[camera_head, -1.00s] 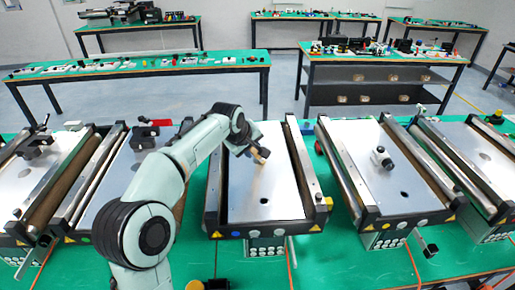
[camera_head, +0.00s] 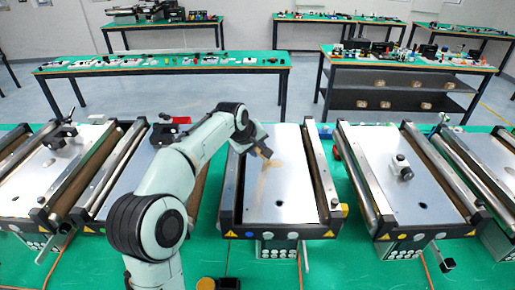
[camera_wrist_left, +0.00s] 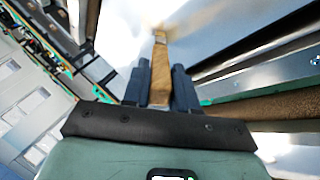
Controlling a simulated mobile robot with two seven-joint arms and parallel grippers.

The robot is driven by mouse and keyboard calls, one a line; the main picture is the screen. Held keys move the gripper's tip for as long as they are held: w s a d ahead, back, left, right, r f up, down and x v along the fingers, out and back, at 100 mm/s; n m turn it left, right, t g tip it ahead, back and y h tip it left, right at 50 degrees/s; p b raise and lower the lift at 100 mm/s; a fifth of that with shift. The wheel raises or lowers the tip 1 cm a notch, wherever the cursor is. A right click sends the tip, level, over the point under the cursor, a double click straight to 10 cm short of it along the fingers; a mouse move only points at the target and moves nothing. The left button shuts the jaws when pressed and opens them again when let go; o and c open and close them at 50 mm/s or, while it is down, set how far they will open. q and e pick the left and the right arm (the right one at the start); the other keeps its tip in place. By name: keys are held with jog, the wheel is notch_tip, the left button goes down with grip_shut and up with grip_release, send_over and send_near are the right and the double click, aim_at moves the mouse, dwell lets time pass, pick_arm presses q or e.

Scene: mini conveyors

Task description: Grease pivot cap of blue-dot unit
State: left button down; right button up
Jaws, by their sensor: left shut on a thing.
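The middle conveyor unit (camera_head: 282,190) has a bright metal bed, and a blue dot (camera_head: 249,235) shows on its front face. A small yellow part (camera_head: 344,210) sits at its front right corner; I cannot tell whether it is the pivot cap. My left gripper (camera_head: 262,148) is above the far left part of this bed. It is shut on a tan, flat-handled tool (camera_wrist_left: 158,72), possibly a brush, which points away from the gripper. The tool's tip is blurred against the bed, so contact is unclear. My right gripper is not in view.
Similar conveyor units stand on both sides, including one on the right with a small grey clamp-like part (camera_head: 402,168). A dark container with a yellow-orange one (camera_head: 206,284) stands at the front edge. The green table (camera_head: 330,270) is mostly clear in front.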

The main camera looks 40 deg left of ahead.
pick_arm(q)
jog(key=shift+w+d, duration=0.2)
jog(key=shift+w, duration=0.2)
jog(key=shift+w+d+p, duration=0.5)
jog(key=shift+w+d, duration=1.3)
jog(key=shift+d, duration=0.4)
jog(key=shift+s+a+b, duration=0.4)
jog(key=shift+s+a, duration=1.8)
jog(key=shift+a, duration=0.25)
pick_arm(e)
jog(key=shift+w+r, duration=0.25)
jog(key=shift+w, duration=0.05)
